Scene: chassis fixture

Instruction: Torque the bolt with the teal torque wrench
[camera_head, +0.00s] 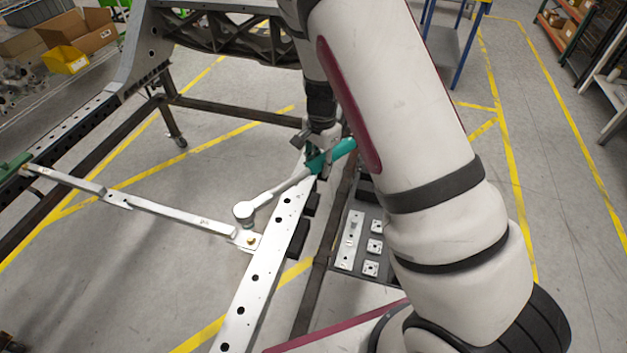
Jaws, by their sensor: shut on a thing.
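The teal torque wrench (273,194) has a teal handle and a light grey shaft and head. My gripper (317,160) is shut on its teal handle, partly hidden by my arm. The wrench slants down to the left, with its round head (244,211) near the end plate of the cross bar. A small brass-coloured bolt (250,241) shows on that plate, just below the head. I cannot tell whether the head sits on another bolt, as it covers what is under it.
The white perforated chassis rail (262,283) runs below the wrench, and a cross bar (150,207) reaches left from it. A grey tray (345,262) with several metal plates lies right of the rail. A yellow bin (66,60) stands far left. My arm covers the centre right.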

